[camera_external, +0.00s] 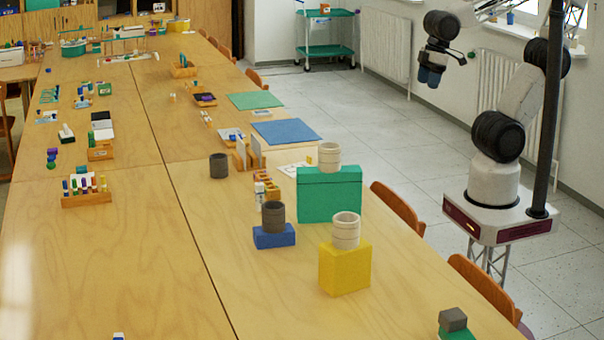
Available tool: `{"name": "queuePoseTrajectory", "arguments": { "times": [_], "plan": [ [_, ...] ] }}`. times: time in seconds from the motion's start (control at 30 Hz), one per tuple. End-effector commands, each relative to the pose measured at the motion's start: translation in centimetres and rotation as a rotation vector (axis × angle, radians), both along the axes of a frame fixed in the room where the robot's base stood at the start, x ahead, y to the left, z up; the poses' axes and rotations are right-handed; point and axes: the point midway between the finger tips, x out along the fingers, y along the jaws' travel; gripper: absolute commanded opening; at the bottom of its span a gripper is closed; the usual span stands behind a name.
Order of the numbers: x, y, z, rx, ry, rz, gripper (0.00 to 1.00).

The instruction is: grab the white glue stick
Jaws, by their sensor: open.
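A small white upright stick (259,192), which may be the white glue stick, stands on the long wooden table beside a small wooden rack. It is too small to read any label. Another small white and blue thing (118,336) is cut off by the bottom edge of the picture, and I cannot tell what it is. My gripper (430,77) hangs high at the upper right, beyond the table's right side and far from both. It is open, and nothing shows in it.
Near the white stick stand a green block (328,196), a yellow block (345,268) and a blue block (274,237), each carrying a cup. A dark cup (218,166) stands left. Chairs (398,208) line the right edge. The table's front left is mostly clear.

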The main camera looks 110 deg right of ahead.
Motion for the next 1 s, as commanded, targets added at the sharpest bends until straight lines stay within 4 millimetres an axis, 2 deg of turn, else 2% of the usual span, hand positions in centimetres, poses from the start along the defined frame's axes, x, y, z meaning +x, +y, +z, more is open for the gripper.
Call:
{"name": "queuePoseTrajectory", "arguments": {
  "times": [0.33, 0.7, 1.0],
  "plan": [
    [0.0, 0.0, 0.8, 0.0, -0.001, 0.0, 0.59],
    [0.0, 0.0, 5.2, 0.0, -0.002, 0.0, 0.59],
    [2.7, 0.1, 5.3, 0.009, -0.049, 0.004, 0.59]
  ]
}}
